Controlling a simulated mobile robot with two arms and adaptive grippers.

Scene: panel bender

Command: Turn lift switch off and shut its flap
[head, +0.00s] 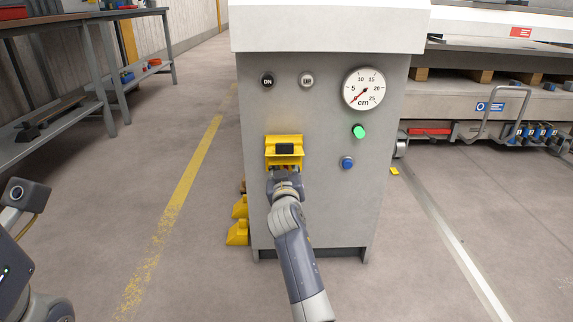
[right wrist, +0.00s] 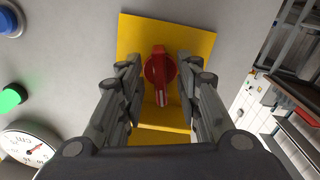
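The lift switch is a red rotary knob (right wrist: 160,70) on a yellow plate (right wrist: 205,42) in the right wrist view. Its handle runs along the picture's vertical, with a pale mark near the lower end. The yellow flap (head: 284,139) with a black patch stands raised above the switch in the head view, hiding the knob; its yellow also shows in the wrist view (right wrist: 160,134). My right gripper (right wrist: 158,88) is open, its fingers on either side of the knob, with gaps visible. The left gripper is not visible; only part of my left arm shows.
The grey cabinet carries a gauge (head: 364,89), a lit green button (head: 358,131), a blue button (head: 347,162) and two upper buttons marked DN (head: 267,80) and UP (head: 306,79). Yellow wedges (head: 238,232) lie at its lower left. A workbench (head: 60,110) stands left; floor between is clear.

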